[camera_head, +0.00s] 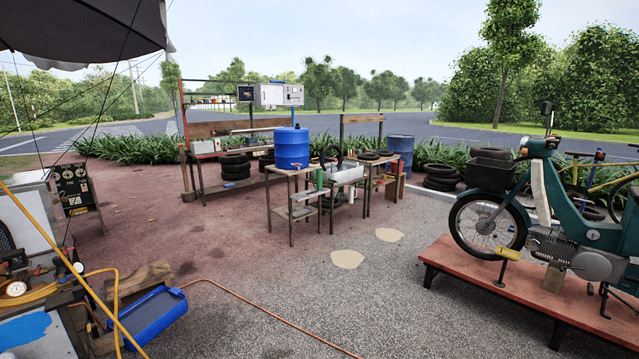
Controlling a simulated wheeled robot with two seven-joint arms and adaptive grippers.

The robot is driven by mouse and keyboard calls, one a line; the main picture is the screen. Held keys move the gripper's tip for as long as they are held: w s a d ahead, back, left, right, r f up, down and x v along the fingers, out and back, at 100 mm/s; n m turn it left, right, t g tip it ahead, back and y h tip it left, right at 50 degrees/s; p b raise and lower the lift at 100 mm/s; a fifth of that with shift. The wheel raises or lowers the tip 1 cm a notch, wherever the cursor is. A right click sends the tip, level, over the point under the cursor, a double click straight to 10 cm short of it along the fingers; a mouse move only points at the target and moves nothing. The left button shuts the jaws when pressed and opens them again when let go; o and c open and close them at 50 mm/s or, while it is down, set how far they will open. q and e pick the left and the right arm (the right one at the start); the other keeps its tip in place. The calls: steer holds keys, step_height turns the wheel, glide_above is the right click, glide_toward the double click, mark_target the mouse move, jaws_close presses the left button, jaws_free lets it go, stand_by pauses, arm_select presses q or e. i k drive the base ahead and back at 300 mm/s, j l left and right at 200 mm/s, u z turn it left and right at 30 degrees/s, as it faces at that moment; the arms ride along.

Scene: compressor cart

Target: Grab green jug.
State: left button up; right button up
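I cannot make out a green jug for certain. A small green upright item (319,180) shows at the front edge of the wooden work tables in the middle distance; it is too small to tell whether it is a jug. Neither of my grippers is in view.
A teal motorbike (570,205) stands on a low red platform (520,290) at the right. A compressor cart with gauges and a blue tray (150,318) is at the near left. An orange hose (250,309) crosses the ground. Open paving lies ahead.

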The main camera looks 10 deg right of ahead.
mark_target(320, 173)
steer(key=i+l+z, duration=0.3)
steer(key=i, duration=0.35)
steer(key=i+z, duration=0.3)
steer(key=i, duration=1.35)
steer(key=i+l, duration=0.1)
steer(key=i, duration=2.95)
steer(key=i+u, duration=0.15)
steer(key=i, duration=0.25)
steer(key=i+l+u, duration=0.15)
steer(key=i, duration=0.25)
steer(key=i+l+u, duration=0.1)
steer(key=i, duration=0.3)
steer(key=i+l+u, duration=0.15)
steer(key=i+l, duration=0.15)
steer(key=i, duration=0.1)
